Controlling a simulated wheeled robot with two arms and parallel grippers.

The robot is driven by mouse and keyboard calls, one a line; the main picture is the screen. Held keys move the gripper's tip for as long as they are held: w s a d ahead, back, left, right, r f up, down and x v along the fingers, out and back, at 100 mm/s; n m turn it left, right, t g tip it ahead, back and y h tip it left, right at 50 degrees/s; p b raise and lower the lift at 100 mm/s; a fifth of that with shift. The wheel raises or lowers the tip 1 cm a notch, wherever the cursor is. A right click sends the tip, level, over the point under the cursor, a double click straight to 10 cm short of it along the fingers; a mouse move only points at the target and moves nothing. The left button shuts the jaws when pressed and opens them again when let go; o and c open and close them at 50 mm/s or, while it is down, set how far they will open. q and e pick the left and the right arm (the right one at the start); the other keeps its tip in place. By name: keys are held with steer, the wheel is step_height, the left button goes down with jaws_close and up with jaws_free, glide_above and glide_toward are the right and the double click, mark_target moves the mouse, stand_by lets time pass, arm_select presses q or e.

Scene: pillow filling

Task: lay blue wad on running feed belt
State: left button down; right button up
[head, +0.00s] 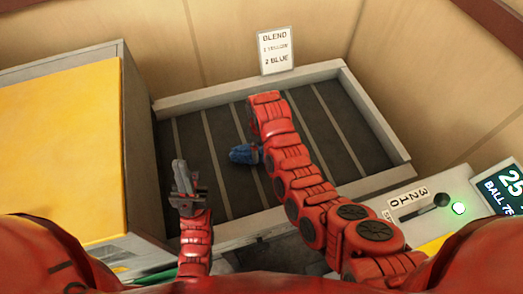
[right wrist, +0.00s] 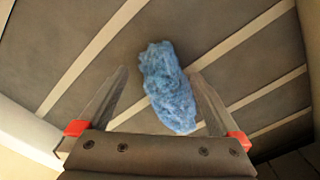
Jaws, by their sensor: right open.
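The blue wad (head: 243,154) is a small fluffy lump over the dark striped feed belt (head: 200,190), left of my right forearm. In the right wrist view the wad (right wrist: 168,88) sits between the spread fingers of my right gripper (right wrist: 158,76), with the belt surface behind it. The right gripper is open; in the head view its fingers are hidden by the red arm. Whether the wad fully rests on the belt is hard to tell. My left gripper (head: 183,176) is at the belt's left front side, away from the wad; its jaw opening is unclear.
A pale raised frame (head: 240,86) borders the belt. A card (head: 276,50) reading BLEND, 1 YELLOW, 2 BLUE stands at the back. A yellow-topped cabinet (head: 60,140) is left. A lever box (head: 430,205) with a lit green lamp and a display (head: 503,187) are right.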

step_height(320, 180, up, 11)
steer(key=p, duration=0.3)
steer(key=shift+f, duration=0.2)
stand_by(5.6)
